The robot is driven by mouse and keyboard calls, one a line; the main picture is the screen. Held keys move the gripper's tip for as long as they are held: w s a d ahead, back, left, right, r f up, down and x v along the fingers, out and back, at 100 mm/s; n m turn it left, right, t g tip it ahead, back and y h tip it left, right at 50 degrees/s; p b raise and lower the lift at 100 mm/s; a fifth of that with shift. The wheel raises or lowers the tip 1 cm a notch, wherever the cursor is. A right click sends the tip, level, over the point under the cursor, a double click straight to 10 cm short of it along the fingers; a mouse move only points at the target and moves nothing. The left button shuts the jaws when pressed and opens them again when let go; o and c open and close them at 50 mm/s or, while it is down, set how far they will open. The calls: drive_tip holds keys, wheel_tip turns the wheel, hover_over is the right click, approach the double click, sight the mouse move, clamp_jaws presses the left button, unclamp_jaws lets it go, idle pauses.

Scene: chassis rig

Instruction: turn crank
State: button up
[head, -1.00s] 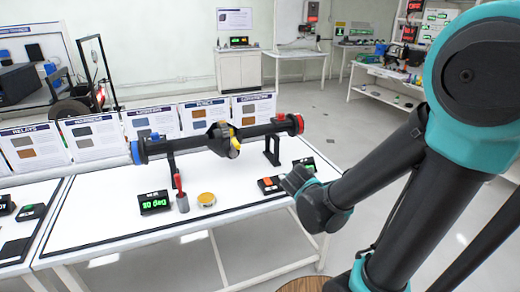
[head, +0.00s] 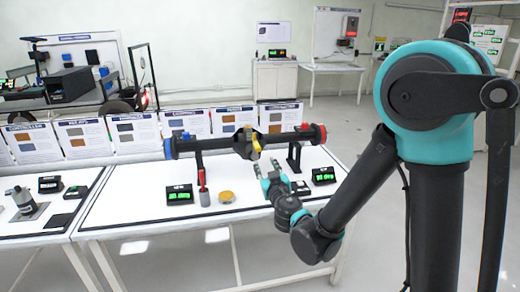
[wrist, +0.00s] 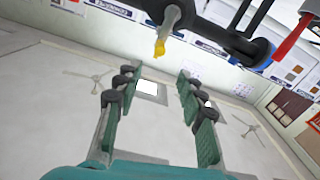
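A black axle rig (head: 210,145) with a blue left end and a red right end stands on two supports on the white table. At its middle, a crank with a yellow grip (head: 255,143) sticks out toward me. In the wrist view the yellow grip (wrist: 167,32) shows near the top, beyond the fingertips. My gripper (head: 266,171) is just below and in front of the crank in the head view, apart from it. In the wrist view my gripper (wrist: 160,85) has its two green-padded fingers wide apart with nothing between them.
Another display (head: 323,176) is to the right. Information boards (head: 235,118) line the back.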

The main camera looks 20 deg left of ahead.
sight(259, 150)
drive_tip(key=x, duration=1.4)
drive_tip(key=shift+w, duration=0.15)
drive_tip(key=shift+d, duration=0.1)
clamp_jaws()
